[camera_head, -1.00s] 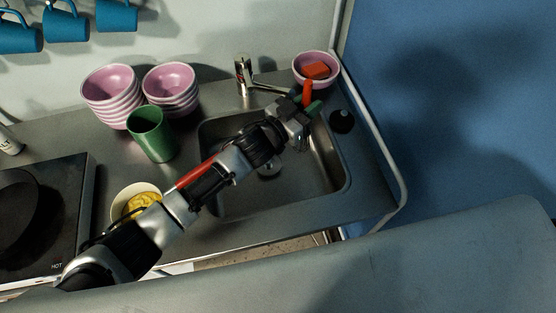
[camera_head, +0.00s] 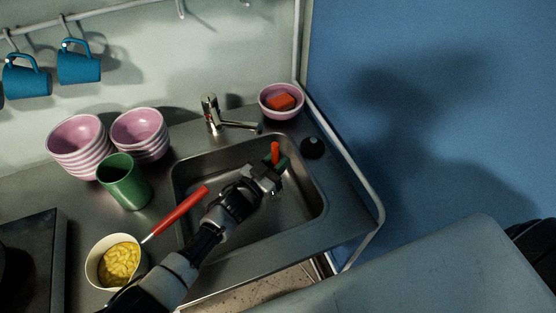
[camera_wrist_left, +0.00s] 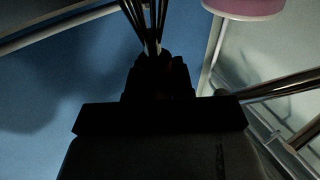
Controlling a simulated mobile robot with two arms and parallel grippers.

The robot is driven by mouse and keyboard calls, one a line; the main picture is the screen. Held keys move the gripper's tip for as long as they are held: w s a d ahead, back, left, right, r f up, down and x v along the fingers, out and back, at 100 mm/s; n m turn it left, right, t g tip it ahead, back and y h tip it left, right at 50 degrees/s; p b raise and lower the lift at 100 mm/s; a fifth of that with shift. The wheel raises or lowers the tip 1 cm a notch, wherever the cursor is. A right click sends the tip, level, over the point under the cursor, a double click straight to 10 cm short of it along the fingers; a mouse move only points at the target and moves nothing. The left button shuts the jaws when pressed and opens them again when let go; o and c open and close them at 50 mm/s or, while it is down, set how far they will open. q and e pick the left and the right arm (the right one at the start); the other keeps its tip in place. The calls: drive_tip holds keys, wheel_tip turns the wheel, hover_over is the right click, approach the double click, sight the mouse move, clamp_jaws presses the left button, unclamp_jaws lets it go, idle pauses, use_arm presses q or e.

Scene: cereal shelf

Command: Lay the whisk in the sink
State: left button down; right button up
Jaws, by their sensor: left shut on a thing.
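My left gripper (camera_head: 275,175) is over the right-hand part of the steel sink (camera_head: 304,207). It is shut on the whisk, whose dark wires (camera_wrist_left: 146,20) fan out beyond the jaws in the left wrist view. In the head view an orange piece (camera_head: 275,152) and a green piece (camera_head: 283,162) show at the gripper's tip; whether they are whisk handle or fingers is unclear. The wires are hard to make out there. I cannot tell if the whisk touches the basin. My right gripper is not in view.
The faucet (camera_head: 211,113) stands behind the sink. A pink bowl (camera_head: 268,103) holding an orange block (camera_head: 283,102) and a dark knob (camera_head: 312,148) are near its back right. A green cup (camera_head: 124,184), stacked bowls (camera_head: 80,155) and a yellow-filled bowl (camera_head: 95,269) with a red-handled utensil (camera_head: 178,210) stand left.

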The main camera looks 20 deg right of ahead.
use_arm(q)
drive_tip(key=shift+f, duration=0.25)
drive_tip(key=c, duration=1)
unclamp_jaws()
drive_tip(key=shift+r, duration=0.1)
drive_tip(key=shift+r, duration=0.15)
drive_tip(key=shift+a+r+p, duration=0.1)
drive_tip(key=shift+a+p, duration=0.15)
drive_tip(key=shift+p, duration=0.15)
drive_tip(key=p+v, duration=0.3)
drive_tip(key=v, duration=0.3)
drive_tip(key=shift+s+a, duration=0.35)
drive_tip(key=shift+a, duration=0.05)
